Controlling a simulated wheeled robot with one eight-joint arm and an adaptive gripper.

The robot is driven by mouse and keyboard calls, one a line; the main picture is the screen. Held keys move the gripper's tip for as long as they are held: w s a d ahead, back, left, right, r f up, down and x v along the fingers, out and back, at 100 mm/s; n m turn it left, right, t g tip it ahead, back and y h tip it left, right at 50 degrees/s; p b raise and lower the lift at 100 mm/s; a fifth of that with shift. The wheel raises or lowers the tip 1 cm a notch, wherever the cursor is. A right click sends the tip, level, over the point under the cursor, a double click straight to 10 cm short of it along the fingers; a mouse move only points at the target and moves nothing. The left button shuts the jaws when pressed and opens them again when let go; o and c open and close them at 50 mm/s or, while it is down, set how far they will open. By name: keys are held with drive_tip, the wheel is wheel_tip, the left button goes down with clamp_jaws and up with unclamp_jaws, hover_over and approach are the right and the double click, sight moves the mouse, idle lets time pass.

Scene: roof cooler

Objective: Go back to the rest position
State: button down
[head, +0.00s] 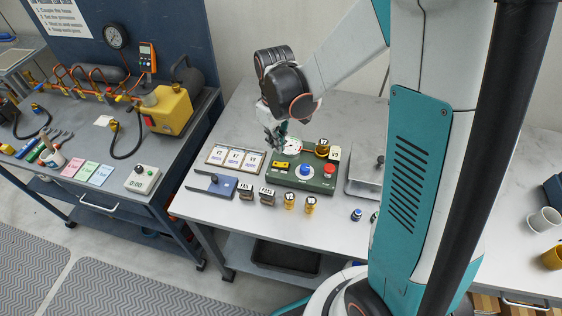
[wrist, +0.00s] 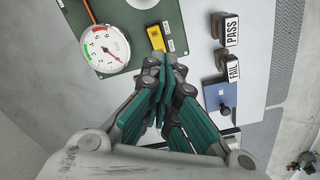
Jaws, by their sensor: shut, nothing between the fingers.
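My gripper (head: 277,140) is at the end of my arm, held above the back left part of a green test box (head: 315,184) on the white table. In the wrist view my gripper (wrist: 163,62) has its teal fingers together with nothing between them. The green box carries a round dial gauge (wrist: 104,48), a yellow switch block (head: 281,165), a blue knob (head: 305,169) and a red button (head: 330,170). My gripper partly covers the gauge in the head view. Whether the fingertips touch the box is hard to tell.
Two stamps (head: 246,191) and a blue plate with a knob (head: 211,185) stand at the table's front left. A framed card panel (head: 235,158) lies left of the box. A dark bench (head: 105,181) with a yellow pump (head: 167,109) stands further left.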

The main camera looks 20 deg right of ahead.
idle(0.4)
drive_tip(key=s+r+m+t+b, duration=0.4)
drive_tip(key=s+r+t, duration=0.3)
drive_tip(key=s+r, duration=0.5)
drive_tip(key=s, duration=0.3)
drive_tip(key=shift+r+m, duration=0.35)
drive_tip(key=shift+m, duration=0.05)
drive_tip(key=shift+s, duration=0.1)
